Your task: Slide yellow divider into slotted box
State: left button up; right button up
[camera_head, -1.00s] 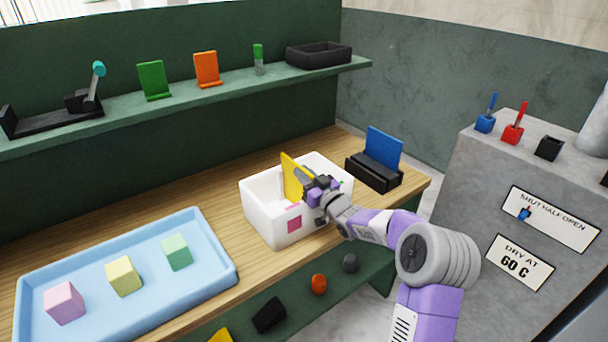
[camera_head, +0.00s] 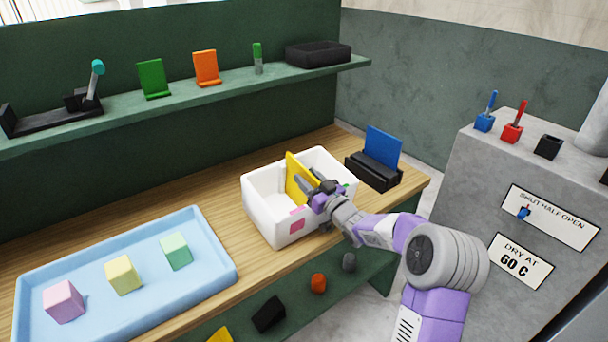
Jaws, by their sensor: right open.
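The yellow divider (camera_head: 297,181) stands upright inside the white box (camera_head: 262,206), across its middle. Its upper edge rises a little above the box rim, and its lower part is hidden by the box wall. The box has a pink square on its front wall and a bit of green near its right side. My right gripper (camera_head: 309,184) is open at the right of the divider, over the box. Whether a finger touches the divider I cannot tell. My left gripper is not in view.
A blue tray (camera_head: 223,250) with pink, yellow and green blocks lies at the left. A blue panel (camera_head: 384,147) stands in a black holder (camera_head: 372,172) close behind the box to the right. A green shelf (camera_head: 220,88) runs above the bench. A grey cabinet (camera_head: 480,165) stands at the right.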

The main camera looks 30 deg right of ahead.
jog(key=s, duration=0.1)
jog(key=s+f, duration=0.1)
jog(key=s, duration=0.3)
jog(key=shift+d+f, duration=0.15)
jog(key=shift+d, duration=0.1)
